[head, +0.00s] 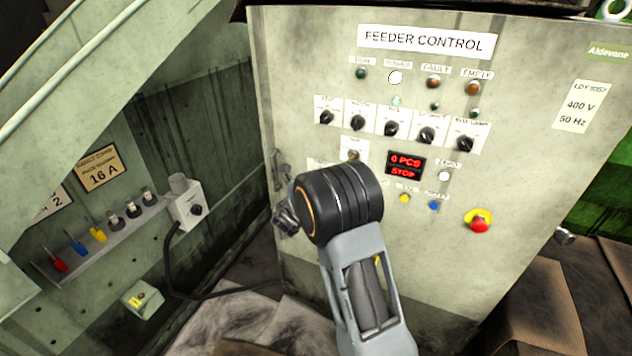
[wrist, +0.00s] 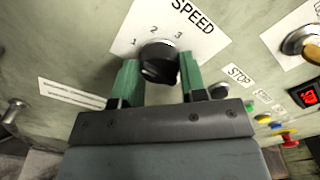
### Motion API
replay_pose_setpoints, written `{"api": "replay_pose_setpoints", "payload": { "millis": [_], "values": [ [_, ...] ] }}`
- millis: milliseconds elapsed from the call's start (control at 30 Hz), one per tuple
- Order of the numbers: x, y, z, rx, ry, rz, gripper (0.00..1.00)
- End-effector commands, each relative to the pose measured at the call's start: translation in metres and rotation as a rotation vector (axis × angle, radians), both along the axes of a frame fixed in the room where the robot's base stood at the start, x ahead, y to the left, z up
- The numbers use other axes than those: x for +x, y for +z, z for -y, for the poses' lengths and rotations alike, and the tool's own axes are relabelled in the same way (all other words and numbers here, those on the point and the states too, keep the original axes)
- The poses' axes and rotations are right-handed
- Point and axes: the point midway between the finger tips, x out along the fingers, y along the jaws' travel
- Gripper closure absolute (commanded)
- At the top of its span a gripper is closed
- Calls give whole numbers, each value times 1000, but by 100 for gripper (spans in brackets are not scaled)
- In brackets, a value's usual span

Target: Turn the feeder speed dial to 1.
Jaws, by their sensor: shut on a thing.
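The feeder speed dial (wrist: 158,64) is a black round knob on a white plate marked SPEED, with 1, 2 and 3 around its upper side. It shows in the wrist view; in the head view my arm hides it. My gripper (wrist: 160,82) has one green finger on each side of the dial and is shut on it. I cannot tell for sure which number the dial points to. In the head view my gripper is mostly hidden behind my black wrist joint.
The feeder control panel (head: 540,140) carries a row of black knobs (head: 391,128), lamps, a red display (head: 405,165) reading 0 PCS and STOP, small buttons, and a red emergency button (head: 479,224). A metal key switch (wrist: 302,40) is right of the dial. A handle (wrist: 14,110) sticks out at left.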

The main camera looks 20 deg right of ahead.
Motion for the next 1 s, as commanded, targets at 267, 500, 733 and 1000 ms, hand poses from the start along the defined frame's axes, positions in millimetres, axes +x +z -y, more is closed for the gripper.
{"api": "replay_pose_setpoints", "payload": {
  "millis": [267, 500, 733, 1000],
  "values": [
    [0, 0, 0, -1, -1, 0, 51],
    [0, 0, 0, 0, 0, 0, 36],
    [-2, 0, -4, 1, 1, 1, 36],
    [-31, 0, -36, 0, 5, -1, 36]
  ]
}}
